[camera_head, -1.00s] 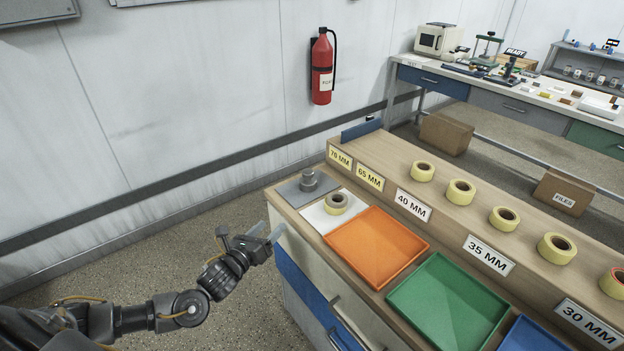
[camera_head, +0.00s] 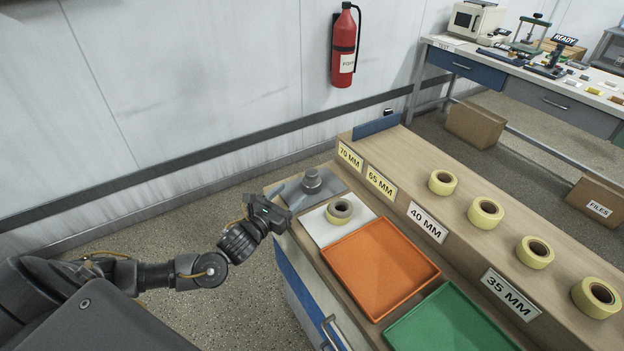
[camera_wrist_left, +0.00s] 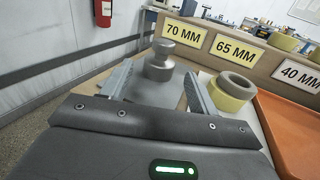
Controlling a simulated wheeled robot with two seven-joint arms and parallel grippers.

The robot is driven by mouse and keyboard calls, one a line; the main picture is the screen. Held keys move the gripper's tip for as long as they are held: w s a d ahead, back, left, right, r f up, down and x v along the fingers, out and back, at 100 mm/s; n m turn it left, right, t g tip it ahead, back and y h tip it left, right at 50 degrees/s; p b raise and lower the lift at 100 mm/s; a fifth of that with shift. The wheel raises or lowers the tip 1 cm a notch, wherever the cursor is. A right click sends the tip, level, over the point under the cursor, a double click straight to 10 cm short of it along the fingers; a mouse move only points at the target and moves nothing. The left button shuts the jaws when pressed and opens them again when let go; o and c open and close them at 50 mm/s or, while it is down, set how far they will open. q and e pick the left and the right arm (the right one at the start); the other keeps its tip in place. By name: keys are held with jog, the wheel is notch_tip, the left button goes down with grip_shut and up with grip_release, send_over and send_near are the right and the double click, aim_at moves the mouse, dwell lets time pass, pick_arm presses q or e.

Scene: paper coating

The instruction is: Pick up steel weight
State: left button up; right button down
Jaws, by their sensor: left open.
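The steel weight (camera_head: 312,182) is a grey cylinder with a narrower knob on top. It stands upright on a grey mat (camera_head: 335,187) at the far left end of the bench. My left gripper (camera_head: 289,195) is open and low at the bench's left edge, close to the weight. In the left wrist view the weight (camera_wrist_left: 159,62) stands between and slightly beyond the tips of the two spread fingers (camera_wrist_left: 157,85), and I see no contact. My right gripper is not in view.
A yellow tape roll (camera_head: 339,211) lies on a white pad right beside the weight's mat. An orange tray (camera_head: 380,266) and a green tray (camera_head: 450,322) follow. A raised shelf (camera_head: 420,165) with size labels and more rolls runs behind.

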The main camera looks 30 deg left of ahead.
aim_at(308, 178)
pick_arm(q)
jog(key=w, duration=0.2)
jog(key=w+d, duration=0.1)
jog(key=w, duration=0.1)
jog(key=shift+w+d+r+p, duration=0.1)
jog(key=shift+w+d+p, duration=0.1)
jog(key=shift+w+p, duration=0.1)
jog(key=shift+w, duration=0.25)
jog(key=shift+w+r, duration=0.2)
jog(key=shift+w, duration=0.15)
jog(key=w, duration=0.1)
jog(key=w+p, duration=0.1)
jog(key=w, duration=0.1)
jog(key=shift+w+d+p, duration=0.25)
jog(key=shift+w+p, duration=0.05)
jog(key=shift+w, duration=0.4)
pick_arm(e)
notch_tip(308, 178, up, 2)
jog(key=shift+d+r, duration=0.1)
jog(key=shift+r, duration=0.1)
